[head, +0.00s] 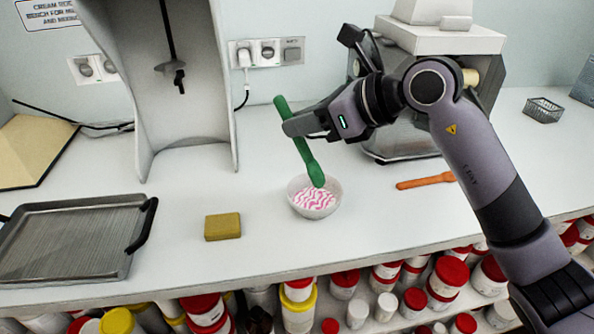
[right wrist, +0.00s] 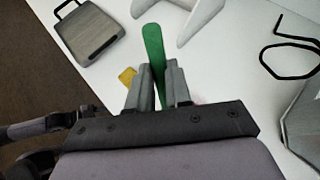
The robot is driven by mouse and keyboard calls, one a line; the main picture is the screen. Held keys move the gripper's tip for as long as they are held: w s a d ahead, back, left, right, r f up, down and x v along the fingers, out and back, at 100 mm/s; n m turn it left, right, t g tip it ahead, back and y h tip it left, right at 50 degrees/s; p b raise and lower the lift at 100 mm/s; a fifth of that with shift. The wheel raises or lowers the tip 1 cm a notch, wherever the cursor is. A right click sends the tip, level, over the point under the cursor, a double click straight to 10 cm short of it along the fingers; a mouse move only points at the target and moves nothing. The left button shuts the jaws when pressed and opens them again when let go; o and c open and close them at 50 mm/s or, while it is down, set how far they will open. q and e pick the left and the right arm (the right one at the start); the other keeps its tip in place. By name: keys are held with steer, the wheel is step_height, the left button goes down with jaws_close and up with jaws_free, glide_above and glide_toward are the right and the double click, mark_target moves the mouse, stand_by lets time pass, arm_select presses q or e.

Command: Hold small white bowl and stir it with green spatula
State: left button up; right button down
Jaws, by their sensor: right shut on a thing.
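The small white bowl (head: 311,207) stands on the white bench, with a pink and white swirled content in it. The green spatula (head: 304,152) is tilted above it, its lower end at the bowl's far rim or just over the content; I cannot tell whether it touches. My right gripper (head: 290,127) is shut on the spatula's upper part. In the right wrist view the green spatula (right wrist: 154,55) rises between the two fingers (right wrist: 160,82), which mostly hide the bowl.
A yellow sponge-like block (head: 222,226) lies left of the bowl. A grey metal tray (head: 65,243) is at the far left. An orange spatula (head: 425,181) lies to the right. A grey machine (head: 400,137) stands behind. Tubs fill the shelf below the bench's front edge.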

steer(key=w+f+m+t, duration=0.1)
steer(key=w+f, duration=0.2)
steer(key=f, duration=0.5)
steer(key=shift+w+d, duration=0.15)
steer(key=shift+d, duration=0.1)
stand_by(0.6)
